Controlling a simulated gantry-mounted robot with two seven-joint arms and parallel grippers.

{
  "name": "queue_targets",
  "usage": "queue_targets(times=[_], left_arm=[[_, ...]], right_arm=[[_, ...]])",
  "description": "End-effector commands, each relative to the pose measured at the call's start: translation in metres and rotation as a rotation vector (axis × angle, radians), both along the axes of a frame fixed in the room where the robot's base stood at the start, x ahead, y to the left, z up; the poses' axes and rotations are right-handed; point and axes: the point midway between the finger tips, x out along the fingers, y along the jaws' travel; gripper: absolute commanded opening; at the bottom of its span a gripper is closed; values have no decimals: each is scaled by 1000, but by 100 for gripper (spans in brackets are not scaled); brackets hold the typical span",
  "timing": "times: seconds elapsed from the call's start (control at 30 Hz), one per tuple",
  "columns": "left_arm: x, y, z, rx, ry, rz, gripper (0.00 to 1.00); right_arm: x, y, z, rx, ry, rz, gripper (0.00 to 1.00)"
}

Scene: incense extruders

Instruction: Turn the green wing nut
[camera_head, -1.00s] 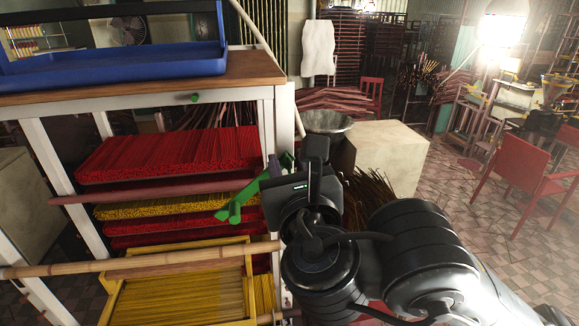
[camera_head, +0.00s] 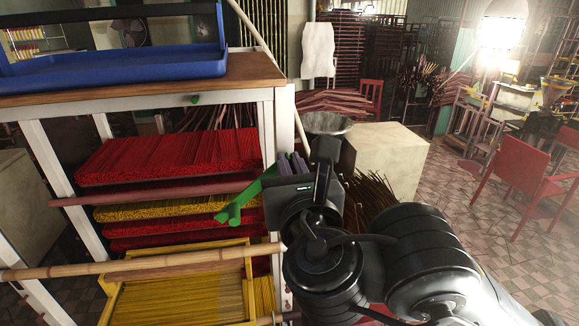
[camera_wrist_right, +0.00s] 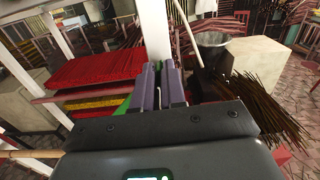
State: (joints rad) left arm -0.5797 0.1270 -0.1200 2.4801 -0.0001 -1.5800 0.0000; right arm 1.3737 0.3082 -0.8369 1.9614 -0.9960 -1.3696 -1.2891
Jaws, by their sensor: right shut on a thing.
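The green wing nut (camera_head: 240,202) is beside the white post at the rack's front right corner in the head view. One long wing slants down to the left; the rest is hidden behind my right gripper. My right gripper (camera_head: 292,164) is at the nut, its purple fingers pointing up and away, close together and shut on it. The grip itself is hidden in the head view. In the right wrist view the fingers (camera_wrist_right: 162,72) stand in front of the post, with a bit of the green nut (camera_wrist_right: 123,106) left of them. My left gripper is not in view.
Trays of red incense sticks (camera_head: 170,155) and yellow sticks (camera_head: 180,298) fill the rack left of the nut. A bamboo pole (camera_head: 140,261) crosses in front. A metal bowl (camera_head: 328,122) and a pale block (camera_head: 390,155) stand behind my right arm.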

Motion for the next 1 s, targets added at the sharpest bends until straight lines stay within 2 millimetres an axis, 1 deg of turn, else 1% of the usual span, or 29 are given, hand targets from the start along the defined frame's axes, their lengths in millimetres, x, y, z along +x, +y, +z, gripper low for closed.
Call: queue_targets(times=[0.4,1.0], left_arm=[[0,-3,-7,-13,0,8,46],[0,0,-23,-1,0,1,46]], right_arm=[[1,-4,-2,356,66,0,0],[2,-9,-7,916,170,0,0]])
